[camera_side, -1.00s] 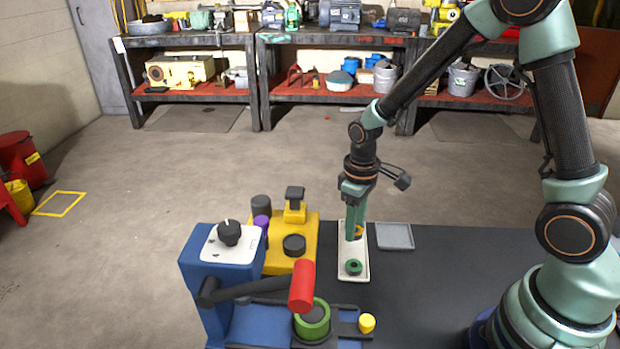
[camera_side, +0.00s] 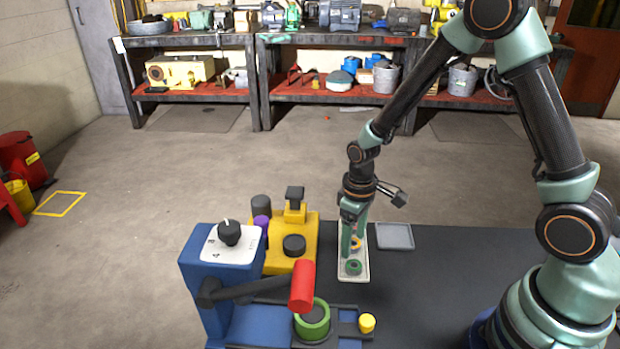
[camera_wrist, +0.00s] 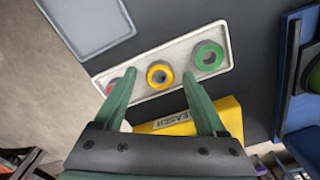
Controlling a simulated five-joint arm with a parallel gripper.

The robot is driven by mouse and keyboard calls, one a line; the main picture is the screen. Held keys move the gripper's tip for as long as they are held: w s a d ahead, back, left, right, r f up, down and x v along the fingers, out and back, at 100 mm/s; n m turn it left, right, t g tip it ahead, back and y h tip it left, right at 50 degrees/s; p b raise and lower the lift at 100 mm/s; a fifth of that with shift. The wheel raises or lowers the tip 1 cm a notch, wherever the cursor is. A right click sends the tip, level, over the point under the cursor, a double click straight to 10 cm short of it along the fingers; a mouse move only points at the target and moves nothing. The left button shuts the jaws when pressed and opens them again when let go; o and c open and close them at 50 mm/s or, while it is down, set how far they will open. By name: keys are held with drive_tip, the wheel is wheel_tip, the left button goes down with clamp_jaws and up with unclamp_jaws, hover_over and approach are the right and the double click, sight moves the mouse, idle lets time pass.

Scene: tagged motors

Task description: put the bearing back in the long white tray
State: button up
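The long white tray (camera_wrist: 181,57) lies on the dark bench and holds three ring-shaped bearings in a row. A green one (camera_wrist: 197,60) is at one end, a yellow one (camera_wrist: 149,72) in the middle, and a red one (camera_wrist: 110,88) at the other end, partly hidden by a finger. The frames do not show which bearing the task means. My gripper (camera_wrist: 159,76) is open, its fingers apart on either side of the yellow bearing in the wrist view. In the side view my gripper (camera_side: 349,248) points down over the tray (camera_side: 361,277), near the green bearing (camera_side: 353,267).
A flat grey tray (camera_side: 395,236) lies right of the white tray. Left of it stand a yellow fixture (camera_side: 300,237) and a blue press (camera_side: 215,275) with a red-handled lever (camera_side: 302,287). The dark bench surface on the right is clear.

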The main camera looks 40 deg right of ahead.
sight(354, 243)
drive_tip(key=s+r+m+t, duration=0.1)
drive_tip(key=s+r, duration=0.3)
drive_tip(key=r, duration=0.8)
drive_tip(key=s+r+m+t, duration=0.2)
drive_tip(key=s+r+t, duration=0.2)
drive_tip(key=r, duration=0.8)
drive_tip(key=shift+d+t, duration=0.3)
drive_tip(key=shift+d, duration=0.15)
drive_tip(key=shift+r, duration=0.1)
idle(0.5)
